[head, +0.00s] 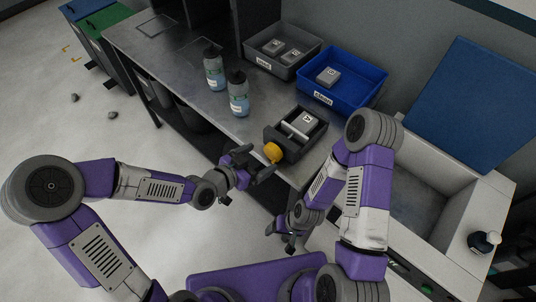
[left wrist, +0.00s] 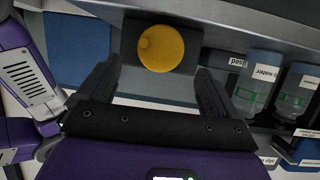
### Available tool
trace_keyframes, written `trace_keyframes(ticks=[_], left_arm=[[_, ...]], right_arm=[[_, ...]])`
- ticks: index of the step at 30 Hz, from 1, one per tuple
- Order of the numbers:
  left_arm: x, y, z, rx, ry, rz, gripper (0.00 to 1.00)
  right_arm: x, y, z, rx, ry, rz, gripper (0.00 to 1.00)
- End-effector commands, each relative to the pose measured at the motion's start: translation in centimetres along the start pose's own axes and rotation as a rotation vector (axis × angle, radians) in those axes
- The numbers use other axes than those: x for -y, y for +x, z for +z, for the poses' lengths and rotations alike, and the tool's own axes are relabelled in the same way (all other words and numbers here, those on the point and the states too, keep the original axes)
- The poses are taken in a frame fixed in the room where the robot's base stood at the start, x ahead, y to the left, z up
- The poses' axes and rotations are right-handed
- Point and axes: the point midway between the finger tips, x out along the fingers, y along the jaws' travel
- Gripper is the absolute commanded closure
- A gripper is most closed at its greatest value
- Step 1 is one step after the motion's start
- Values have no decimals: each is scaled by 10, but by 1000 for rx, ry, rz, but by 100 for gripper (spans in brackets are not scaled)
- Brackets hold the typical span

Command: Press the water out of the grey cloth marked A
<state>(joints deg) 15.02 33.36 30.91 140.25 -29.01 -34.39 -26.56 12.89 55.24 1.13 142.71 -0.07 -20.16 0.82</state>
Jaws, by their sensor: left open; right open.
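A grey block-like cloth (head: 308,119) with a white label lies in a dark grey press box (head: 318,140) at the counter's front edge; its letter is too small to read surely. A pale roller (head: 295,131) lies across the box beside it. A round yellow knob (head: 272,152) sits on the box's front; it also shows in the left wrist view (left wrist: 160,48). My left gripper (head: 258,166) is open and empty in front of the knob, which appears just beyond and between its fingertips (left wrist: 157,70). My right gripper (head: 283,238) is open and empty, lower, off the counter front.
Two bottles (head: 213,70) (head: 238,95) stand left of the press. Behind are a grey bin (head: 262,62) with two cloths and a blue bin (head: 352,98) with one. A sink (head: 415,195) is at right, with a dark-capped bottle (head: 484,242) beyond it.

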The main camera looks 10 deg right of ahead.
Motion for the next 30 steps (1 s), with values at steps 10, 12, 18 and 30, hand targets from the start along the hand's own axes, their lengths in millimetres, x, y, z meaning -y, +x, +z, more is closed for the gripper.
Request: trace_keyframes(ticks=[10,12,18,30], left_arm=[[0,46,2,3,-3,1,8],[0,49,2,3,-4,0,8],[0,50,2,4,-5,-1,8],[0,50,2,4,-5,0,60]], right_arm=[[-5,12,-1,0,0,0,23],[-5,13,-1,0,0,0,23],[-5,12,-1,0,0,0,23],[-5,12,-1,0,0,0,23]])
